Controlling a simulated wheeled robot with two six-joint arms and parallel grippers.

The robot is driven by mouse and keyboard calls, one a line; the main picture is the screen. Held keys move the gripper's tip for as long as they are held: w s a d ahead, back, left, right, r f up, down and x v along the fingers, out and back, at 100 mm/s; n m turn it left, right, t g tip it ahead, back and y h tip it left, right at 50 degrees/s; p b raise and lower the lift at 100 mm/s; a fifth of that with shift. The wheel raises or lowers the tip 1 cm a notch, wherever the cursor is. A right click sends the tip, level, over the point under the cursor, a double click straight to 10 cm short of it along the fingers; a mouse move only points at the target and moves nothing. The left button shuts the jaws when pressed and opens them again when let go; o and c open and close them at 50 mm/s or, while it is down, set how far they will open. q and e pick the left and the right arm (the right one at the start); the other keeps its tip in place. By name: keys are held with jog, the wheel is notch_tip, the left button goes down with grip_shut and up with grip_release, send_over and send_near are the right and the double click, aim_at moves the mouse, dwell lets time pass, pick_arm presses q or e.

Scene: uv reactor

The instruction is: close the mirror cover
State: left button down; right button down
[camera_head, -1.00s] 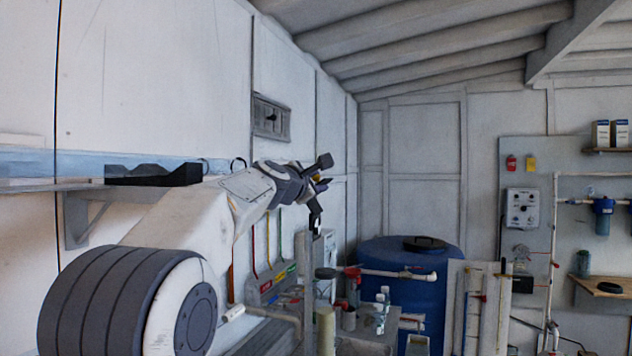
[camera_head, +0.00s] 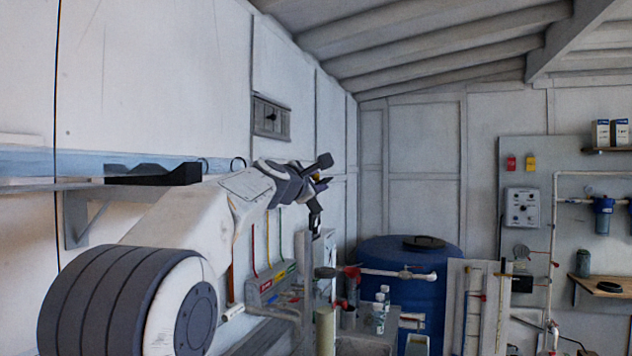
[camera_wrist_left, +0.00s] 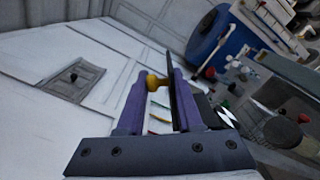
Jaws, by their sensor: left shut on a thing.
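My left gripper (camera_head: 318,186) is raised in front of the left wall, at the end of my outstretched left arm. In the left wrist view its two purple fingers (camera_wrist_left: 160,95) are shut on a small yellow knob (camera_wrist_left: 154,82). A thin dark piece (camera_wrist_left: 170,62) stands edge-on beside the knob; I cannot tell if it is the mirror cover. A grey framed panel with a black knob (camera_head: 270,118) is on the left wall, apart from the gripper; it also shows in the left wrist view (camera_wrist_left: 75,79). My right gripper is not in view.
A blue barrel (camera_head: 400,290) stands at the back, with a white pipe (camera_head: 395,273) in front of it. Bottles (camera_head: 381,308) and a sink area lie below the gripper. A shelf (camera_head: 40,188) runs along the left wall. The air above the barrel is clear.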

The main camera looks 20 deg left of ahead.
pick_arm(q)
jog(key=shift+s+r, duration=0.1)
jog(key=shift+r, duration=0.3)
dwell(0.3)
